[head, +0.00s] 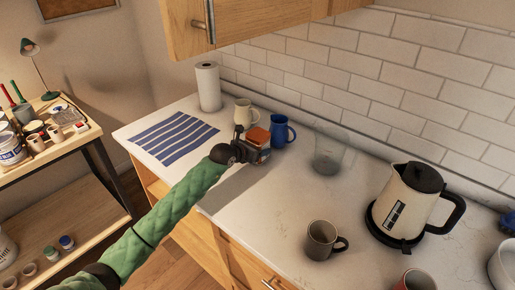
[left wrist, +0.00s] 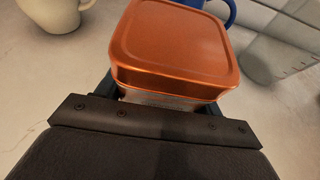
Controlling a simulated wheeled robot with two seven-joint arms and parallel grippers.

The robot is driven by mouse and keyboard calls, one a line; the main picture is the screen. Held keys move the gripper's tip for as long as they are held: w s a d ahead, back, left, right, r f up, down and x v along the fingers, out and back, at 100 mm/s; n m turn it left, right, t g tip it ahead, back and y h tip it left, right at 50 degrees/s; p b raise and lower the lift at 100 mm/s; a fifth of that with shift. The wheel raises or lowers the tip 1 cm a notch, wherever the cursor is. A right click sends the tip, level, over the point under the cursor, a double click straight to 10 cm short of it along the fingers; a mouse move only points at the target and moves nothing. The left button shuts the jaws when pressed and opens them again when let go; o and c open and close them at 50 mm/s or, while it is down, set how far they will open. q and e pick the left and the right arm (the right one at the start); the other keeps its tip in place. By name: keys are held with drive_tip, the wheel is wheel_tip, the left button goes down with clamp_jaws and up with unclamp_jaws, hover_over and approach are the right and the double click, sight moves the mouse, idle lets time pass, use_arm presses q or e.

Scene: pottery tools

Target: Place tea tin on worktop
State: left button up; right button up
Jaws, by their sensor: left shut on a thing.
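The tea tin (head: 258,137) has an orange-copper lid and sits in my left gripper (head: 254,148), over the worktop (head: 276,198). In the left wrist view the tin (left wrist: 173,45) fills the space between the fingers, its lid facing the camera. The gripper is shut on it. The tin's lower part is mostly hidden, so I cannot tell if it touches the worktop. My right gripper is in neither view.
A blue mug (head: 280,131) stands right behind the tin, and a cream mug (head: 244,112) behind left. A clear glass container (head: 327,157) is to the right. A striped cloth (head: 174,137) lies left. A grey mug (head: 321,241) and kettle (head: 408,203) stand nearer; worktop between is clear.

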use_arm(q)
drive_tip(key=o, duration=1.1)
drive_tip(key=shift+o, duration=0.2)
drive_tip(key=shift+r, duration=0.15)
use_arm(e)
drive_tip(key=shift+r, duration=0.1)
use_arm(q)
drive_tip(key=shift+s+a+r+p, duration=0.1)
drive_tip(key=shift+s+a+p, duration=0.15)
drive_tip(key=shift+p, duration=0.1)
drive_tip(key=p+v, duration=0.3)
drive_tip(key=v, duration=0.7)
drive_tip(key=shift+d, duration=0.1)
drive_tip(key=shift+s+a+r, duration=0.25)
drive_tip(key=shift+s+a, duration=0.15)
drive_tip(key=shift+s, duration=0.1)
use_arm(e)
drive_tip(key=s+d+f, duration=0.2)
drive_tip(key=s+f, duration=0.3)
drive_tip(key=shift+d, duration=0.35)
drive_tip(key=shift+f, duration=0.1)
